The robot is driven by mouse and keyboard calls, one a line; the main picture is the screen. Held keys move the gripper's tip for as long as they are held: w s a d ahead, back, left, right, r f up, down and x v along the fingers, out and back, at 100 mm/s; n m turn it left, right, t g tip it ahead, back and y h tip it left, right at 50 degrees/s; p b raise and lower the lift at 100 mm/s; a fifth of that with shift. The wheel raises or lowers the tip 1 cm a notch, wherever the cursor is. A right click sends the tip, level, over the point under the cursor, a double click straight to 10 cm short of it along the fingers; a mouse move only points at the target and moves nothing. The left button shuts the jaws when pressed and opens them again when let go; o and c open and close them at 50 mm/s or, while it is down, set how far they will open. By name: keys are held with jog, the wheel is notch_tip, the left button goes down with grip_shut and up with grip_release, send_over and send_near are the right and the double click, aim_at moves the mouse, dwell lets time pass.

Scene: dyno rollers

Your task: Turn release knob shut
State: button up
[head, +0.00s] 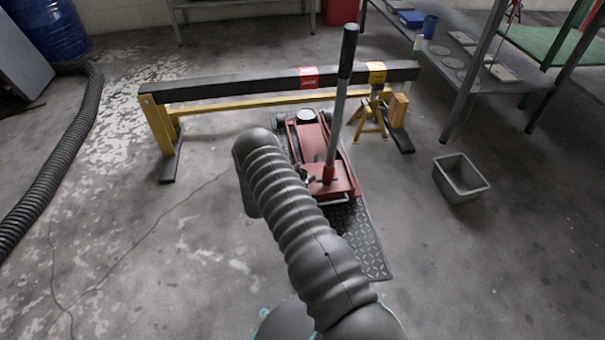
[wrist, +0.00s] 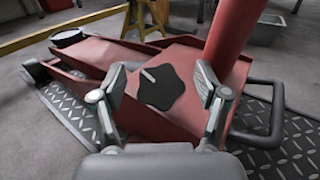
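The release knob (wrist: 162,92) is a black, lobed knob with a pale pointer line, on the sloping rear of the red floor jack (wrist: 85,55). The pointer line angles toward the upper left in the wrist view. My gripper (wrist: 160,78) is open, with one finger on each side of the knob in that view and visible gaps on both sides. I cannot tell how far the fingertips are above it. In the head view, the jack (head: 335,183) stands partly behind my arm, and I cannot make out the knob or gripper clearly.
The jack handle (head: 338,110) rises steeply beside the knob. A checkered plate (head: 367,250) lies under the jack. A black-and-yellow beam (head: 230,88) and a yellow stand (head: 370,122) are behind. A grey bin (head: 460,178) sits right; a ribbed hose (head: 60,160) lies left.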

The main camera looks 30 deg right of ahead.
jog(key=c, duration=1.1)
jog(key=shift+f+m+g+b, duration=0.1)
jog(key=shift+m+g+b, duration=0.2)
jog(key=shift+m+b, duration=0.15)
jog(key=shift+g+b, duration=0.3)
jog(key=shift+b, duration=0.1)
jog(key=m+g+b, duration=0.2)
jog(key=m, duration=0.1)
jog(key=shift+h, duration=0.3)
jog(key=m+g, duration=0.3)
jog(key=shift+m, duration=0.35)
jog(key=shift+s+m+g+y, duration=0.15)
jog(key=shift+m+g+y, duration=0.65)
jog(key=shift+m+g, duration=1.1)
jog(key=shift+m, duration=0.4)
